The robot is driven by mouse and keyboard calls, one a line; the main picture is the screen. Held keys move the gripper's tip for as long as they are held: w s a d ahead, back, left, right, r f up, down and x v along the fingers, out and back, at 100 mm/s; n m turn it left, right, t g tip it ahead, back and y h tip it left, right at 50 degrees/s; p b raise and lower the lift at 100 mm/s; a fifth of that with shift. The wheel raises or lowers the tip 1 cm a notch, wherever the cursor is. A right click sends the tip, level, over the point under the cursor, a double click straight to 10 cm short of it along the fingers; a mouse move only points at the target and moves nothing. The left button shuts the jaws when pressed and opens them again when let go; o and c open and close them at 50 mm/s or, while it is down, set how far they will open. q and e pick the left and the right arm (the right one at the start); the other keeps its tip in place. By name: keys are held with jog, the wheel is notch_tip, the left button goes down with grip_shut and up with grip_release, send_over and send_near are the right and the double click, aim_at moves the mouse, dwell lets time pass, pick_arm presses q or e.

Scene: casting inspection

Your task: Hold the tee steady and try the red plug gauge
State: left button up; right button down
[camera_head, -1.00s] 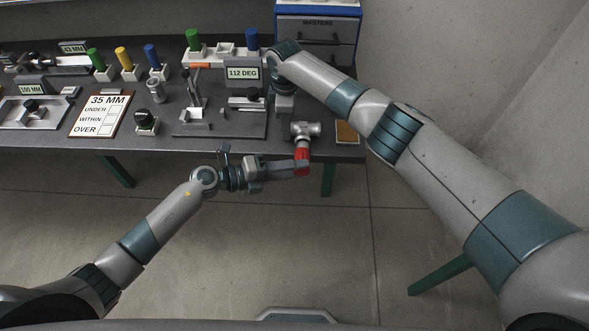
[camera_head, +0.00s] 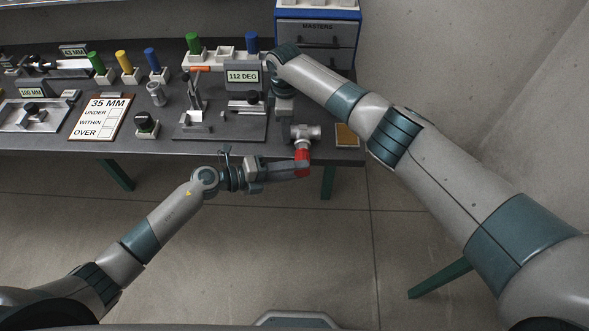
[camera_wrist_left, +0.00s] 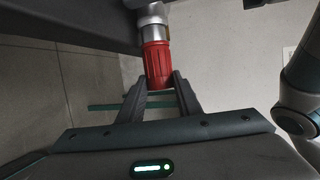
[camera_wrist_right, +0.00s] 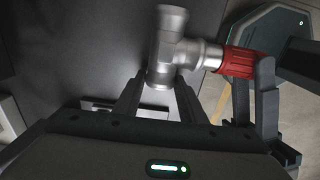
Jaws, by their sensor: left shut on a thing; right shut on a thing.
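The silver tee (camera_head: 306,132) is held off the bench near its front edge, and in the right wrist view (camera_wrist_right: 168,48) its side branch points toward the red plug gauge. My right gripper (camera_wrist_right: 158,82) is shut on the tee's body. The gauge's red handle (camera_head: 303,160) hangs past the bench's front edge, in line with the branch. My left gripper (camera_wrist_left: 159,78) is shut on that handle, a finger on each side. The red gauge (camera_wrist_left: 158,62) meets the silver branch end to end in the left wrist view. How deep its plug sits is hidden.
A fixture with a "112 DEG" display (camera_head: 243,77) stands left of the tee. Green, yellow and blue handled gauges (camera_head: 124,62) stand behind. A "35 MM" card (camera_head: 101,118) lies at left, a brown pad (camera_head: 346,136) at right. A "MASTERS" cabinet (camera_head: 318,32) stands behind.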

pick_arm(q)
jog(key=shift+s, duration=0.35)
dwell(1.4)
jog(key=shift+w, duration=0.5)
dwell(0.9)
jog(key=shift+s, duration=0.2)
jog(key=shift+s, duration=0.25)
jog(key=shift+s, duration=0.2)
dwell(2.8)
jog(key=shift+s, duration=2.4)
